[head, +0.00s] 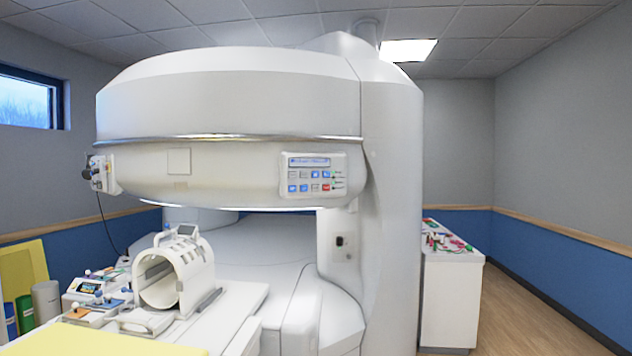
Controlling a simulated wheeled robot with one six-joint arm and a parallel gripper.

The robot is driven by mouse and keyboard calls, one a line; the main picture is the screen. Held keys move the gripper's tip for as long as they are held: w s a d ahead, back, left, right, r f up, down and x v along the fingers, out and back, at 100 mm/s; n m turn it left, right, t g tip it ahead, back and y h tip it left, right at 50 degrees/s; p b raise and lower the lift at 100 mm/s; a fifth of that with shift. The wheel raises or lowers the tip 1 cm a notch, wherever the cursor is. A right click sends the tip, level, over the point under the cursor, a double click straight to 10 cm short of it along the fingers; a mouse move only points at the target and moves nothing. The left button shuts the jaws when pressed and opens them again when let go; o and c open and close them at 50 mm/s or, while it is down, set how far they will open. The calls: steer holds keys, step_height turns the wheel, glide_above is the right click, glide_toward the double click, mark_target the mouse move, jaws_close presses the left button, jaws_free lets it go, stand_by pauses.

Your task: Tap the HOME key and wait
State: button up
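The control panel (313,174) is on the front right of the open magnet's big white upper housing (230,100). It has a small blue-lit display (309,162) at the top and two rows of small keys, some blue, some pale and one red, below it. The key labels are too small to read, so I cannot tell which one is HOME. My gripper does not show in the head view. Nothing covers the panel.
A white patient table (237,303) with a white cage-like coil (175,270) stands in front of the magnet at lower left. A white cabinet (451,290) with small coloured items stands at right. The wooden floor (535,320) at far right is clear.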

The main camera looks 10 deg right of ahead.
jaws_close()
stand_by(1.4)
